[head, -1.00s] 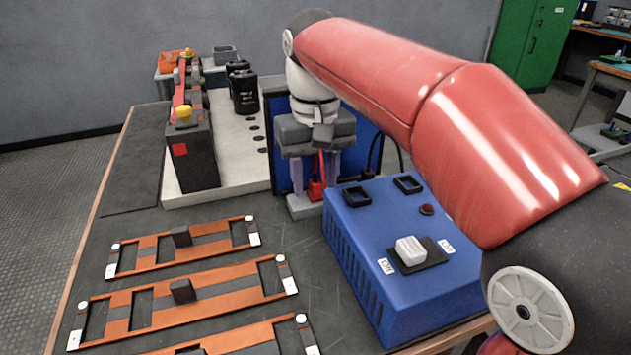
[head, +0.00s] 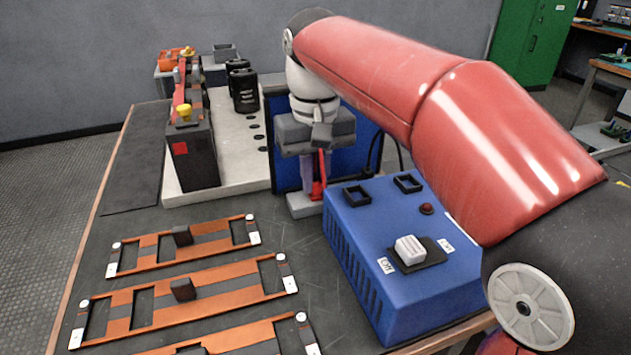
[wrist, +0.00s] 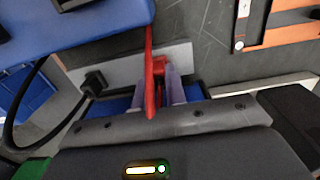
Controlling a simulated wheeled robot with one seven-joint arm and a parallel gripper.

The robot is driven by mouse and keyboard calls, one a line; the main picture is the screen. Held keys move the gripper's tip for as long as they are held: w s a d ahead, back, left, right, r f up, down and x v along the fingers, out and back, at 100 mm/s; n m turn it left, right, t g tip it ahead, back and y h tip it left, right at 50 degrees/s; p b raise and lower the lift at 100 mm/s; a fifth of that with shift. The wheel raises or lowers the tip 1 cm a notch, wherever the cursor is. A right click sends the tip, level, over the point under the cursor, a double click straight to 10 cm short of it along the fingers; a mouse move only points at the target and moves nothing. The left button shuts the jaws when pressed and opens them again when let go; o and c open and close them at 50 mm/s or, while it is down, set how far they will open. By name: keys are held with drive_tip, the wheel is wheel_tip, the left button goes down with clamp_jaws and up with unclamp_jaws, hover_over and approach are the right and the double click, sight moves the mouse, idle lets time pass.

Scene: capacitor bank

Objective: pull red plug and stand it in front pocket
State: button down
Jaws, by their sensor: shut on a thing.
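The red plug (head: 318,188) stands at the pale grey strip (head: 300,207) behind the blue box, with a red lead rising from it. It also shows in the wrist view (wrist: 158,82). My gripper (head: 312,186) points down and is shut on the red plug; its fingers (wrist: 166,88) hide part of it. Whether the plug is still seated in the strip cannot be told. Two black-rimmed square pockets sit on top of the blue box: one nearer the left edge (head: 356,196), one further right (head: 408,183). Both look empty.
The blue box (head: 350,250) also bears a white switch (head: 410,249) and a red button (head: 427,209). A black plug (wrist: 95,80) with a black cable sits beside the red one. Orange frames (head: 185,290) lie at front left.

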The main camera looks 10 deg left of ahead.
sight(315, 171)
drive_tip(key=shift+r+p, duration=2.05)
drive_tip(key=shift+p, duration=0.15)
drive_tip(key=shift+r+p, duration=0.55)
drive_tip(key=shift+r, duration=0.35)
drive_tip(key=shift+r, duration=1.25)
drive_tip(key=shift+d, duration=0.1)
drive_tip(key=shift+s+d+b, duration=1.85)
drive_tip(key=shift+s+d, duration=1.65)
drive_tip(key=shift+f, duration=0.1)
